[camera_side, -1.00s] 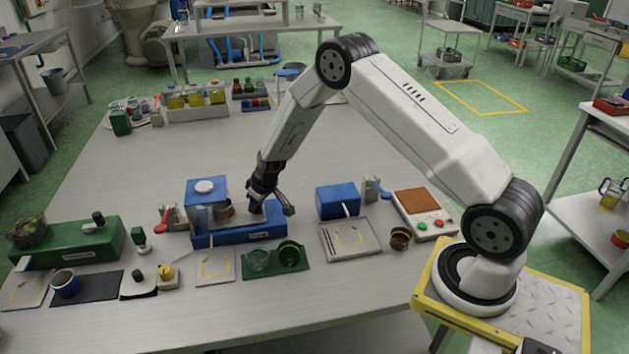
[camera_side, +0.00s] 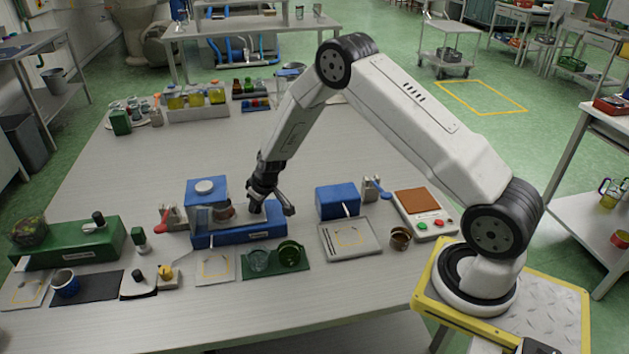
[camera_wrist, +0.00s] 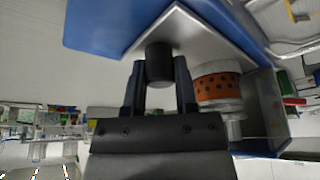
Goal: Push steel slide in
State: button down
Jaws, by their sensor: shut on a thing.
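The steel slide (camera_wrist: 203,42) is a flat bright plate on the blue machine base (camera_side: 222,238), with a dark round knob (camera_wrist: 158,62) standing on it. My gripper (camera_wrist: 159,80) is shut on this knob in the wrist view. How far the slide is in is hard to tell.
A blue box (camera_side: 338,202) and a grey tray (camera_side: 350,240) stand to the right. A red-handled tool (camera_side: 167,218) stands at the left.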

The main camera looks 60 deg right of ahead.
aim_at(240, 212)
dwell(0.5)
jog(key=shift+w+a+r, duration=0.1)
jog(key=shift+w+a, duration=1.3)
jog(key=shift+c, duration=2)
grip_release()
jog(key=shift+s, duration=0.1)
jog(key=shift+v, duration=3.55)
jog(key=shift+r, duration=0.25)
jog(key=shift+s, duration=0.15)
